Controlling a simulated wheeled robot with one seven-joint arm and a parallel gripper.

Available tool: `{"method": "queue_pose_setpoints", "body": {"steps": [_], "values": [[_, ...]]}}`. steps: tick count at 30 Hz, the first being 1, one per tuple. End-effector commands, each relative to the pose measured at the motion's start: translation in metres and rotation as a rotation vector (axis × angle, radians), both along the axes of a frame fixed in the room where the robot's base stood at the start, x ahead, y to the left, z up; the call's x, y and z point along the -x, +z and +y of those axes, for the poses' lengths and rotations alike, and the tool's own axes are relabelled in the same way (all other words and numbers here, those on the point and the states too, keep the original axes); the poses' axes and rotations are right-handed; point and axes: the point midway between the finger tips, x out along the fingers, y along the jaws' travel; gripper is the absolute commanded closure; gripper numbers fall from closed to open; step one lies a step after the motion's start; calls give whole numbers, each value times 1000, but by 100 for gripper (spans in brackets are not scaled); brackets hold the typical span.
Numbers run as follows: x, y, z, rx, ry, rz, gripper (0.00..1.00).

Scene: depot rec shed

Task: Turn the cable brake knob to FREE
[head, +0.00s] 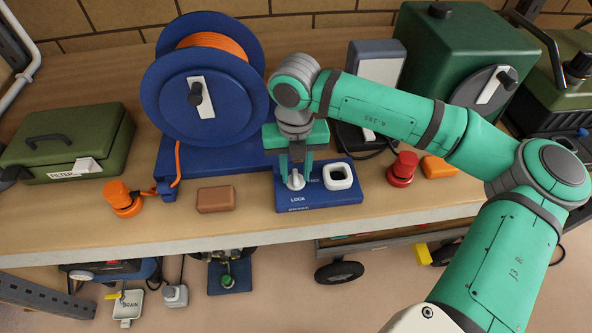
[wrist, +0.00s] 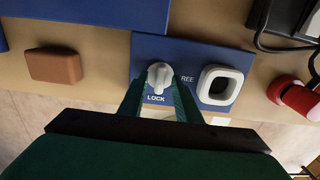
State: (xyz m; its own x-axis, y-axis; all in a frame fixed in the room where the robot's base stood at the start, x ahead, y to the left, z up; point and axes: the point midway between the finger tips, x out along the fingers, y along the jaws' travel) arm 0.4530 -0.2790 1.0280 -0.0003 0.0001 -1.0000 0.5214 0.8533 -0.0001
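The white cable brake knob (head: 296,181) sits on a blue plate (head: 318,199) at the bench's front edge. In the wrist view the knob (wrist: 159,76) has its long side running up and down the picture, in line with the word LOCK below it. The FREE label is to the knob's right, its first letter hidden by a finger. My gripper (head: 296,176) points down over the knob, one finger on each side. In the wrist view the gripper (wrist: 160,86) shows narrow gaps between the fingers and knob, so it looks open around it.
A white square ring (head: 338,177) stands close right of the knob on the same plate. A blue cable reel (head: 160,100) is behind left, a brown block (head: 215,199) left, and a red knob (head: 403,169) right.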

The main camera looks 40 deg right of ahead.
Motion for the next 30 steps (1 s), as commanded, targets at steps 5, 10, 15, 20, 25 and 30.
{"method": "queue_pose_setpoints", "body": {"steps": [5,10,15,20,25,30], "values": [[0,-2,0,0,-1,0,70],[0,-2,-1,0,-2,0,79],[1,-2,-1,0,-2,0,100],[1,-2,-1,0,3,0,100],[1,-2,-1,1,40,1,100],[0,-2,-1,2,130,0,100]]}}
